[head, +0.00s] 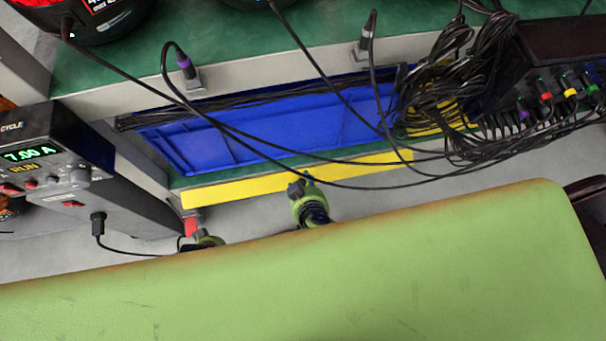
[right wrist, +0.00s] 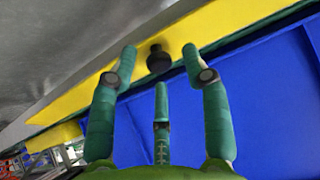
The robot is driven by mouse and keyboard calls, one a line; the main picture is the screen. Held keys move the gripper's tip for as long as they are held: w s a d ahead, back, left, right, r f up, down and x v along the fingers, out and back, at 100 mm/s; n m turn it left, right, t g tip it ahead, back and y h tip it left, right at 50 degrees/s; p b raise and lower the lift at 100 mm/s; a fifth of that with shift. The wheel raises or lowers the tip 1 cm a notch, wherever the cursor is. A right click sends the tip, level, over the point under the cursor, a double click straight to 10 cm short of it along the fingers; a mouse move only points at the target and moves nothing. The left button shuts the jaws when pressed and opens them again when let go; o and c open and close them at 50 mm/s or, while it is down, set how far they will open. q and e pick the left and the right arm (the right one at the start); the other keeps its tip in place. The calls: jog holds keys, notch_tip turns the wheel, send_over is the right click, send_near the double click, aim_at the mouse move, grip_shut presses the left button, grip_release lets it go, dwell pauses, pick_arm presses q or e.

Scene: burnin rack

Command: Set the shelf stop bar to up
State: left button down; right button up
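The shelf stop bar is a long yellow bar (head: 250,184) along the shelf's front edge, in front of a blue tray. In the right wrist view the yellow bar (right wrist: 103,75) runs diagonally behind my fingers and carries a round black knob (right wrist: 158,58).
The blue tray (head: 215,148) lies on the shelf. Black cables hang across the shelf front and pile up at the right. A dark power unit (head: 55,150) with a lit display stands at the left. A red part (head: 190,224) is below the bar's left end.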

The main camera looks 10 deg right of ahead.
grip_shut()
pick_arm(q)
jog(key=shift+s+f, duration=0.1)
jog(key=shift+f, duration=0.05)
pick_arm(e)
jog(key=shift+w+r, duration=0.15)
jog(key=shift+r, duration=0.05)
